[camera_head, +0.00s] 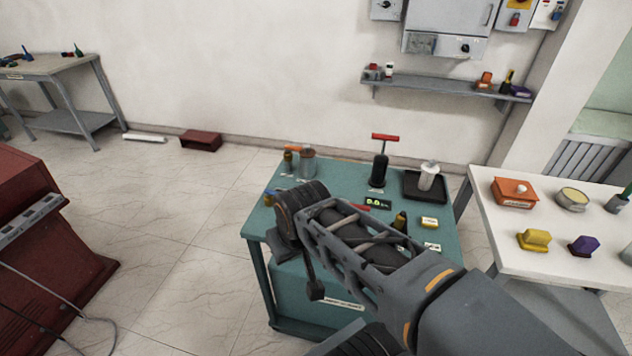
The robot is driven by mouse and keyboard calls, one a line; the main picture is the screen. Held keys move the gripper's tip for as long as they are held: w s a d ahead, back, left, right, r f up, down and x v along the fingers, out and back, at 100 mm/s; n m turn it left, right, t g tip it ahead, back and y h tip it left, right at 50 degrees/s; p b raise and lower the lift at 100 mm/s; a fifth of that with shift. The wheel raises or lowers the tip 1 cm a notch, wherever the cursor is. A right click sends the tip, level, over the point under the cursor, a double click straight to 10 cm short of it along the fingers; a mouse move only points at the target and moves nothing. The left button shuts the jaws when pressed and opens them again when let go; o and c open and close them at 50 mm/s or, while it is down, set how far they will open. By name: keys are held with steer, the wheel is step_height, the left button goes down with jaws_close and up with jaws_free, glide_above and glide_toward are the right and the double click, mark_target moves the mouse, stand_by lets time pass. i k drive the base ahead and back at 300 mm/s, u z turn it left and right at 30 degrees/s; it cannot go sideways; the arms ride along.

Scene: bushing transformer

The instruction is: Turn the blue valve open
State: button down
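A small brass fitting with a bit of blue on it (270,197) sits at the left edge of the teal table (340,168); it may be the blue valve, but it is small and partly behind my arm. Its handle position cannot be told. My arm reaches in from the lower right across the table, and its dark far joint lies just right of this fitting. The fingers of my gripper cannot be made out; they seem hidden by the arm. I cannot see any contact with the valve.
On the teal table are a black pump with a red T-handle (380,162), a dark tray (412,190), an orange-topped brass valve (289,158) and a grey cup (307,164). A white table (500,235) stands at right, a red cabinet (35,240) at left. Floor between is clear.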

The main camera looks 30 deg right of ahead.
mark_target(267, 192)
steer(key=z, duration=1.65)
steer(key=k, duration=0.9)
steer(key=u, duration=0.9)
steer(key=i, duration=1)
